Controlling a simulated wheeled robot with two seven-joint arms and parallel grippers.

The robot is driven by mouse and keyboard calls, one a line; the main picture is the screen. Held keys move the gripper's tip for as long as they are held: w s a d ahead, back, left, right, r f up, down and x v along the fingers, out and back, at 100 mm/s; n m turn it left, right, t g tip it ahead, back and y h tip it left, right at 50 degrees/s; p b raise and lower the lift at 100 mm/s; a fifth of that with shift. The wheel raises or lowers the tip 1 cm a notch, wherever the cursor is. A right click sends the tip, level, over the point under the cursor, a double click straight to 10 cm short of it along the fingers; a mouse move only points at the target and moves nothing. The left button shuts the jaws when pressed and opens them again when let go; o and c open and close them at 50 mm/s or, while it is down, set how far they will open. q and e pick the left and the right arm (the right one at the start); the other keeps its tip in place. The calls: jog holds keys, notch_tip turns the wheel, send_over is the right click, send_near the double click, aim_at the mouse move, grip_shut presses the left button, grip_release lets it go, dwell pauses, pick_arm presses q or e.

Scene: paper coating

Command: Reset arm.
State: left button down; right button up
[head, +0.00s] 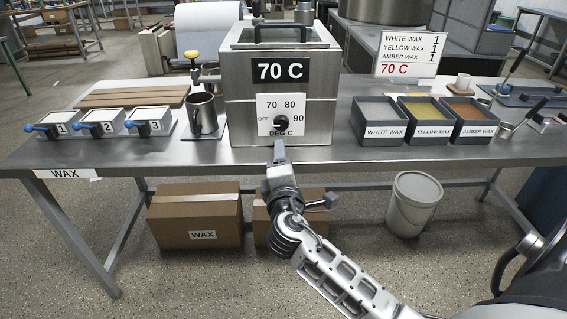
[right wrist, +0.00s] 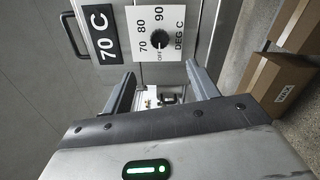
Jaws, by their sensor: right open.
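The steel wax tank (head: 285,80) stands on the table with a "70 C" plate and a dial (head: 281,124) marked OFF, 70, 80 and 90. The dial also shows in the right wrist view (right wrist: 158,39); I cannot read its pointer surely. My right gripper (head: 279,150) is in front of the tank, just below the dial. In the right wrist view its two fingers (right wrist: 160,80) are spread apart with nothing between them, and the dial lies beyond the tips. My left gripper is not in view.
Numbered trays 1, 2 and 3 (head: 107,122) and a metal jug (head: 203,115) stand left of the tank. White, yellow (head: 427,139) and amber wax bins stand right. A sign (head: 410,55) is behind them. Cardboard boxes (head: 197,215) and a bucket (head: 413,203) are under the table.

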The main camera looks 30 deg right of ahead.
dwell(0.3)
jog(key=s+a+f+m+g+y, duration=0.1)
jog(key=s+a+f+m+y, duration=0.1)
jog(key=s+a+f+y, duration=0.35)
jog(key=s+a+f+m+g+y, duration=0.2)
jog(key=s+a+f, duration=0.1)
jog(key=f, duration=0.6)
jog(key=s+a+f+m+g+y, duration=0.1)
jog(key=s+a+f+m+y, duration=0.1)
jog(key=s, duration=0.4)
jog(key=s+a+f+m+y, duration=0.3)
jog(key=s+a+m, duration=0.2)
jog(key=s+a, duration=0.1)
jog(key=shift+s+g, duration=0.2)
jog(key=shift+g, duration=0.2)
